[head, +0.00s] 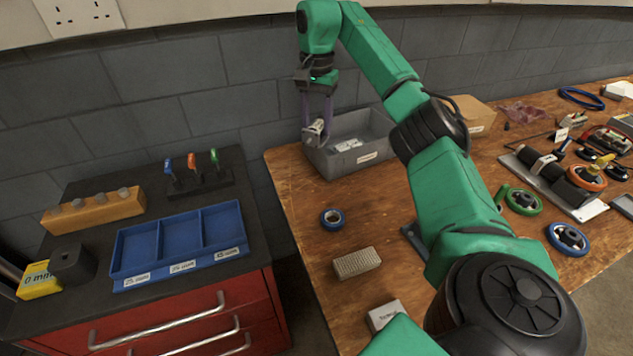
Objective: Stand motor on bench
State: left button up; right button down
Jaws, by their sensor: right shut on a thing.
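My right gripper (317,108) hangs fingers-down at the left back corner of the wooden bench, by the left end of a grey bin. It is shut on a small silver-grey part (316,133), which looks like the motor. The part sits low between the fingertips and looks tilted. It overlaps the bin's left edge in the picture, and I cannot tell whether it touches the bin. The wooden bench (300,215) runs to the right. My left gripper is out of view.
The grey bin (345,167) holds pale pieces. A blue compartment tray (180,243) sits on the left cabinet. Wheels and tools crowd the right. Bare wood surrounds the tape roll.

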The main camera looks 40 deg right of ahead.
aim_at(317, 143)
notch_tip(317, 143, down, 18)
jog(key=shift+r+b, duration=0.1)
jog(key=shift+b, duration=0.35)
jog(key=shift+c, duration=1.4)
grip_release()
notch_tip(317, 143, up, 12)
jog(key=shift+r, duration=0.1)
